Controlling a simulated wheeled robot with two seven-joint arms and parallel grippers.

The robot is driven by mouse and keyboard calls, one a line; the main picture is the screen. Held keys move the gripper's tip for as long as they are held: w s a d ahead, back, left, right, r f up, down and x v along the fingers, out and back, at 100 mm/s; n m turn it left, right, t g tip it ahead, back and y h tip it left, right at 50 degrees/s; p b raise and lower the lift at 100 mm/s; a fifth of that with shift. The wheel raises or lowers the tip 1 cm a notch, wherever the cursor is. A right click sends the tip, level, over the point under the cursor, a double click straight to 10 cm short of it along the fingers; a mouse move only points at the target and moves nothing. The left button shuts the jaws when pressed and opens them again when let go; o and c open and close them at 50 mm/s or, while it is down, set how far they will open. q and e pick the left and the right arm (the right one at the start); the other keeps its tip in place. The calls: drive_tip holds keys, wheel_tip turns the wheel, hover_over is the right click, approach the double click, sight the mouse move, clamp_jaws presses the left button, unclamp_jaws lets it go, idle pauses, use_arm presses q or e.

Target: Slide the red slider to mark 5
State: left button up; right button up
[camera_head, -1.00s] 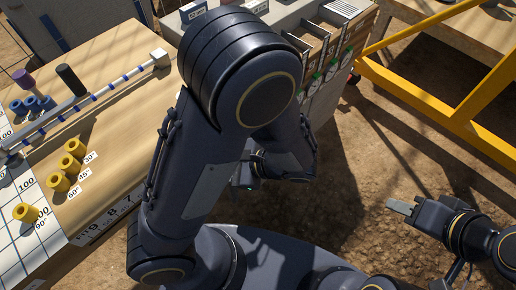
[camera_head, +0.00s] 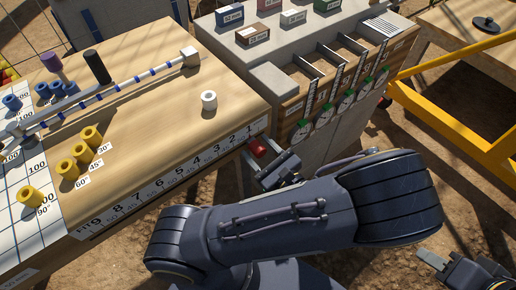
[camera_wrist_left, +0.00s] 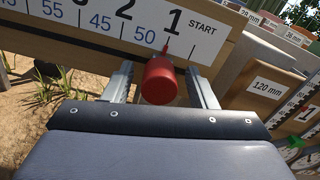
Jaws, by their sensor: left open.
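The red slider (camera_head: 257,146) sits on the numbered scale (camera_head: 170,182) along the front edge of the wooden bench, by its right end. In the left wrist view the red slider (camera_wrist_left: 160,80) is a round red knob just under mark 1, labelled START. Mark 5 (camera_head: 181,178) is further left on the scale in the head view. My left gripper (camera_head: 272,163) is at the slider, open, with one finger on each side of the knob; gaps show between fingers and knob. My right gripper (camera_head: 434,260) is low at the right, away from the bench, its jaw opening unclear.
A grey unit with compartments and dials (camera_head: 325,90) stands just right of the slider. A yellow frame (camera_head: 440,115) is further right.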

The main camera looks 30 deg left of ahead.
use_arm(q)
drive_tip(key=shift+w+a, duration=0.1)
drive_tip(key=shift+a, duration=0.2)
clamp_jaws()
